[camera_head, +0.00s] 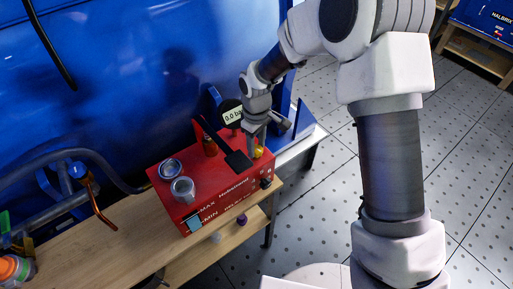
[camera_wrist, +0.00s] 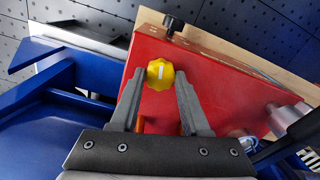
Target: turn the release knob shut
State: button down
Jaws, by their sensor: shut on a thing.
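A yellow ridged knob with a short white mark sits on top of the red box (camera_head: 222,190), near its right end. It shows in the head view (camera_head: 258,153) and in the wrist view (camera_wrist: 160,74), where the white mark runs roughly up and down the picture. My gripper (camera_wrist: 160,80) reaches down from above, with one finger on each side of the yellow knob, shut on it. In the head view my gripper (camera_head: 256,142) partly hides that end of the box. No label tells me which knob is the release.
A black knob (camera_wrist: 173,24) sticks out of the box's front face. A gauge reading about 0.0 (camera_head: 232,115) stands behind the box. Metal cylinders (camera_head: 183,189) stand on its left end.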

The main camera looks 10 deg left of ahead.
aim_at(256, 148)
jog(key=shift+m+b, duration=0.45)
jog(key=shift+m, duration=0.85)
jog(key=shift+c, duration=1.9)
grip_release()
notch_tip(256, 148, up, 18)
jog(key=p, duration=0.1)
jog(key=shift+f, duration=0.25)
